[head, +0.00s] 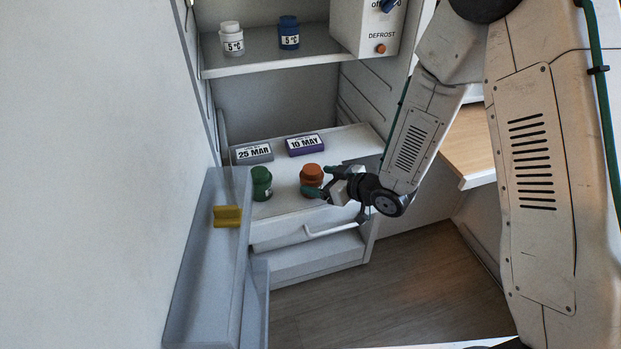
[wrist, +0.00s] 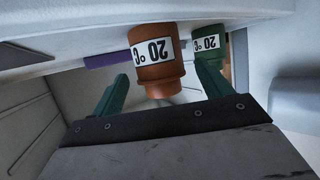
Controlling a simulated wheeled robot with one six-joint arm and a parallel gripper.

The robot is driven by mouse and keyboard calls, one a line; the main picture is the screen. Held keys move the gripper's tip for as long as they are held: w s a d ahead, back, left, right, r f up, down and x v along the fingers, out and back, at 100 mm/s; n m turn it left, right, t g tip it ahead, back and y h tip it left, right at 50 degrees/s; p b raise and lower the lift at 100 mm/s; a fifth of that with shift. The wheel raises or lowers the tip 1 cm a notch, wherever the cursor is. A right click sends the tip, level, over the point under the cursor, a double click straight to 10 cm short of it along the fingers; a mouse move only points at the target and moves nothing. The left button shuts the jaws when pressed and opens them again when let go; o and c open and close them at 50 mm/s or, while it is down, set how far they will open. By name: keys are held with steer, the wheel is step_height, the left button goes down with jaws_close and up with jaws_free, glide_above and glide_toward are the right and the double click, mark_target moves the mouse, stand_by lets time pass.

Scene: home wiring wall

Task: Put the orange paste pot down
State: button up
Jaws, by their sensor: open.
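The orange paste pot (head: 311,176) stands upright on the white top of the lower unit (head: 290,205), to the right of a green pot (head: 262,184). In the wrist view, which is upside down, the orange pot (wrist: 160,70) shows a "20 °C" label and its base meets the white surface. My gripper (head: 322,183) reaches in from the right at the pot's height. Its green fingers are open, one on each side of the pot, with a visible gap at the left finger. The green pot (wrist: 210,42) shows behind the right finger in the wrist view.
Date blocks "25 MAR" (head: 254,153) and "10 MAY" (head: 304,145) lie behind the pots. A white pot (head: 231,39) and a blue pot (head: 289,33) stand on the upper shelf (head: 270,60). An open door (head: 205,260) with a yellow block (head: 228,216) is at left.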

steer(key=s+d+r+m+h, duration=0.2)
steer(key=d+r+h, duration=0.3)
steer(key=d+r, duration=0.3)
steer(key=s+d+r+m+h, duration=0.2)
steer(key=d+r+h, duration=0.3)
steer(key=d, duration=0.5)
steer(key=s+d+r+m+g+h, duration=0.1)
steer(key=s+d+r+m+g, duration=0.2)
steer(key=s, duration=0.4)
steer(key=s+d+r+m+g+h, duration=0.1)
steer(key=s+d+r, duration=0.2)
steer(key=s+r, duration=0.35)
steer(key=s+a+r+m+g, duration=0.1)
steer(key=s, duration=0.6)
steer(key=s+r+m+g+y, duration=0.1)
steer(key=s+r+g, duration=0.1)
steer(key=s, duration=0.5)
steer(key=shift+s+a+g+y, duration=0.15)
steer(key=shift+a+g+y, duration=0.15)
steer(key=shift+a, duration=0.05)
